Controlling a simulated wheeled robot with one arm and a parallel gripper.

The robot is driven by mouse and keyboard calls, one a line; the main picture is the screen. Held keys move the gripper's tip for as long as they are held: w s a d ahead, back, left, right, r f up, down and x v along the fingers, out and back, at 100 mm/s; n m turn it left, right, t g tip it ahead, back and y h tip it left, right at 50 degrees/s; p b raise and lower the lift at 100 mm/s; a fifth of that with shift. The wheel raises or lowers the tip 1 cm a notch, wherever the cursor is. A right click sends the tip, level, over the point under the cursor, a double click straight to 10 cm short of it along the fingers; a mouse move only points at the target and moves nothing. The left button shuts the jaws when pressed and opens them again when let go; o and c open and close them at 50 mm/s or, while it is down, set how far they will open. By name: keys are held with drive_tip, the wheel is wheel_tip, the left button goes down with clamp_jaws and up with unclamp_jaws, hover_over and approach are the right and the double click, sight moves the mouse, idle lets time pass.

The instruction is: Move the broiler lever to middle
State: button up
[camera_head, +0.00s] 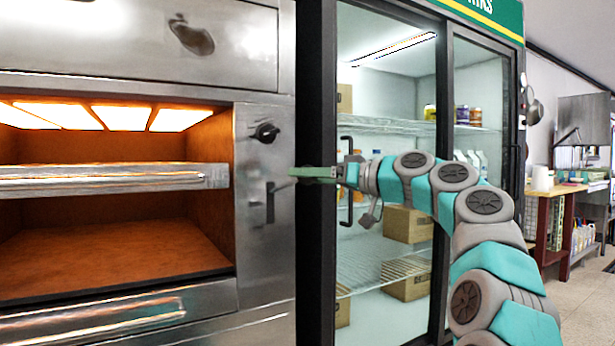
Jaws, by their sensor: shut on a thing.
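The broiler (262,95) is a steel unit on the left with a glowing orange interior. Its lever (280,187) sticks out from a dark vertical slot plate on the front panel, below a black knob (265,132). The lever points right and slightly up. My gripper (294,173) comes in from the right and is shut on the lever's outer end. The green fingers lie nearly level and cover the lever's tip, so the exact grip is hidden.
A rack (110,178) sits inside the broiler opening. A glass-door fridge (316,80) with black frame and handles stands right behind my arm, holding boxes and bottles. A wooden table (552,192) and clear floor (590,290) lie at the far right.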

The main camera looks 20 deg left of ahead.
drive_tip(key=shift+s+a, duration=0.15)
drive_tip(key=shift+s, duration=0.05)
clamp_jaws()
wheel_tip(320, 180, down, 8)
drive_tip(key=s+n+y+b, duration=0.1)
drive_tip(key=b, duration=1.1)
drive_tip(key=shift+d+f, duration=0.2)
drive_tip(key=shift+d, duration=0.1)
drive_tip(key=o, duration=0.9)
unclamp_jaws()
drive_tip(key=shift+a+r, duration=0.1)
drive_tip(key=shift+a, duration=0.05)
